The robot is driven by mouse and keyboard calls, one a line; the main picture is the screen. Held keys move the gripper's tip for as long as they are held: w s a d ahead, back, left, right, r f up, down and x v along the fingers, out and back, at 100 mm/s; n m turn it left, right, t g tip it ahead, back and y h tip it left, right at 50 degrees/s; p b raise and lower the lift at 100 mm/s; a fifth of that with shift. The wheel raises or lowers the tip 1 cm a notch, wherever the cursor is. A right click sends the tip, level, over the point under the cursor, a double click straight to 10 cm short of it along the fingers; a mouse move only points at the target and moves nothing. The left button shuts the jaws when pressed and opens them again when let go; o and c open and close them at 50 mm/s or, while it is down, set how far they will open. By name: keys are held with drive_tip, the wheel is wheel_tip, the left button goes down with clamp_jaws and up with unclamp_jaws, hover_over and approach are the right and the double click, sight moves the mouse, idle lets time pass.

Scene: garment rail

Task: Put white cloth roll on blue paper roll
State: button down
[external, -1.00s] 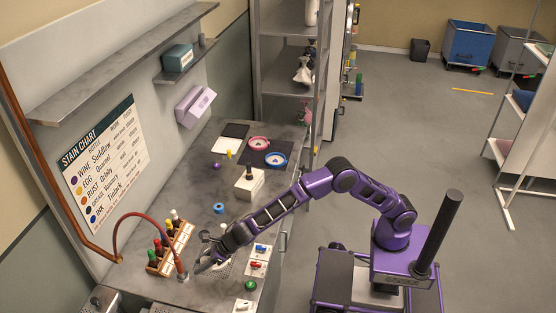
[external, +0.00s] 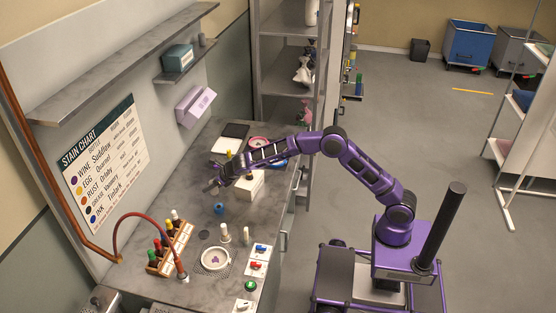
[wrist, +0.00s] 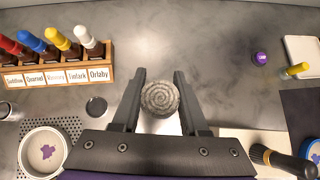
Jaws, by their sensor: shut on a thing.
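My gripper (wrist: 155,103) is shut on the white cloth roll (wrist: 160,99), whose greyish spiral end shows between the two fingers in the wrist view. In the external view my gripper (external: 212,185) is above the counter, and the held roll is hard to make out there. The blue paper roll (external: 219,208) stands on the grey counter, a little nearer the camera than my gripper in the picture. It does not show in the wrist view. The two rolls look apart.
A wooden rack of bottles (external: 172,248) and a white dish (external: 215,259) stand at the near end. Two small pale upright items (external: 225,233) stand beside the dish. A purple cap (wrist: 260,58) lies on the counter.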

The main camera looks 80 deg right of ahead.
sight(213, 192)
drive_tip(key=f, duration=0.2)
drive_tip(key=d+f+b, duration=0.1)
drive_tip(key=f, duration=0.2)
drive_tip(key=shift+d+f, duration=0.3)
drive_tip(key=shift+d, duration=0.1)
drive_tip(key=shift+f+b, duration=0.65)
drive_tip(key=shift+f, duration=1.5)
drive_tip(key=shift+f, duration=0.15)
drive_tip(key=shift+c, duration=2.2)
unclamp_jaws()
drive_tip(key=shift+r, duration=0.25)
drive_tip(key=v, duration=1.2)
